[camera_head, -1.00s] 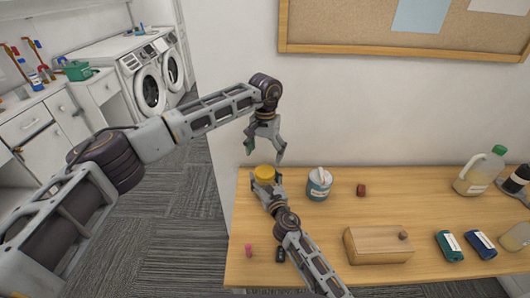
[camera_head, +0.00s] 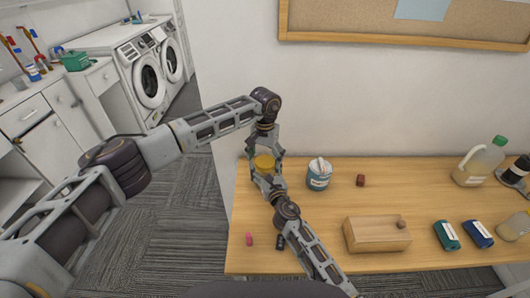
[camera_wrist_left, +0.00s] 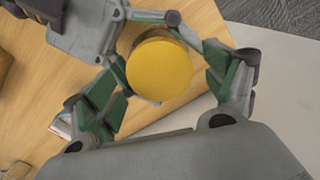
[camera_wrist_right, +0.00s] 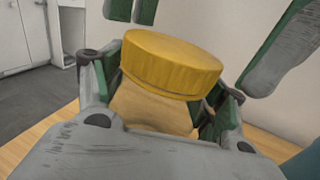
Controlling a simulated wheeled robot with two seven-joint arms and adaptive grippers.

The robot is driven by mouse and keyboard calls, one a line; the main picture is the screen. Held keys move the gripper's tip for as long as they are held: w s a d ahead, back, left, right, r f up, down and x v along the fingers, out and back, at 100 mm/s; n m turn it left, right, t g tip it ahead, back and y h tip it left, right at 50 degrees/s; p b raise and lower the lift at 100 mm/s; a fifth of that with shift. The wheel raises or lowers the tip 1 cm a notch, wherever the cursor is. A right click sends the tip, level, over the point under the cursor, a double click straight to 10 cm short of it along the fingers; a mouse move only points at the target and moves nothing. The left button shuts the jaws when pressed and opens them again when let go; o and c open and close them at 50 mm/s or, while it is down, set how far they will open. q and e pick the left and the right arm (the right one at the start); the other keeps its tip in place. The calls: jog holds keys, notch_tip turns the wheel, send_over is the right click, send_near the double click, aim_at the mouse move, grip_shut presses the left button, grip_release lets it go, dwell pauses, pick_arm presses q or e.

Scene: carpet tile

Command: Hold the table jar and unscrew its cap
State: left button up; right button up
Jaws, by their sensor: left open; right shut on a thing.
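The jar stands near the left end of the table, with a wide yellow cap (camera_head: 264,162) on top. Its tan body (camera_wrist_right: 150,108) shows below the cap in the right wrist view. My right gripper (camera_head: 266,180) is shut on the jar body from the front, below the cap. My left gripper (camera_head: 264,150) points down above the jar, fingers open on either side of the cap. In the left wrist view the round cap (camera_wrist_left: 160,70) lies between the spread left fingers, with a gap visible at the right finger.
A blue-and-white tub (camera_head: 319,174) stands just right of the jar. A small dark red block (camera_head: 361,180), a wooden box (camera_head: 376,235) and several bottles are further right. A pink item (camera_head: 250,239) lies near the front left edge. The wall is close behind.

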pick_arm(q)
jog(key=shift+f, duration=0.35)
jog(key=c, duration=1.1)
jog(key=shift+n, duration=0.4)
